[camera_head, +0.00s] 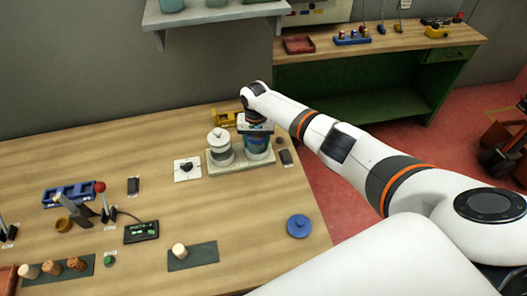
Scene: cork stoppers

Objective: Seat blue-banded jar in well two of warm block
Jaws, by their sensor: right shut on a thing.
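The blue-banded jar (257,146) is at the right end of the pale warm block (238,169), at the back right of the wooden table. My right gripper (256,124) is above it, shut on its upper part, and hides the top. The jar looks upright. I cannot tell whether its base is fully down in the well. A second jar with a white knobbed lid (220,141) stands at the left end of the block. My left gripper is not in view.
A dial plate (187,169) lies left of the block, a dark small box (286,157) right of it. A yellow object (226,117) is behind. A blue round lid (299,226) lies near the right edge. Corks on dark mats (206,257) are in front. The table's middle is mostly clear.

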